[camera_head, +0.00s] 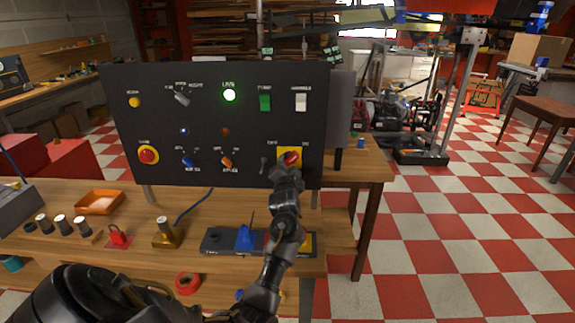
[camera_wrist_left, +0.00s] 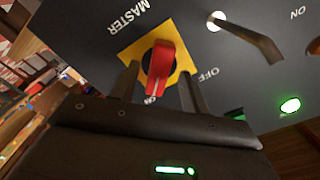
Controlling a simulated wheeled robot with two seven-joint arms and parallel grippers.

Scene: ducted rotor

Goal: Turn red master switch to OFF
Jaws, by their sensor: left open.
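The red master switch (camera_head: 291,158) is a red handle on a yellow square plate at the lower right of the black panel. In the left wrist view the red handle (camera_wrist_left: 161,62) points toward the ON label, with the OFF label (camera_wrist_left: 208,74) off to the right. My left gripper (camera_head: 288,168) is at the switch. In the left wrist view its open fingers (camera_wrist_left: 158,88) stand on either side of the handle, with gaps visible. Whether either finger touches it cannot be told. My right gripper is not in view.
The black panel (camera_head: 205,120) stands on a wooden bench (camera_head: 345,172). A green lamp (camera_head: 229,95) is lit. A metal lever (camera_wrist_left: 250,38) sits beside the master switch. Other knobs and a red push button (camera_head: 148,155) are farther left. The checkered floor at right is open.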

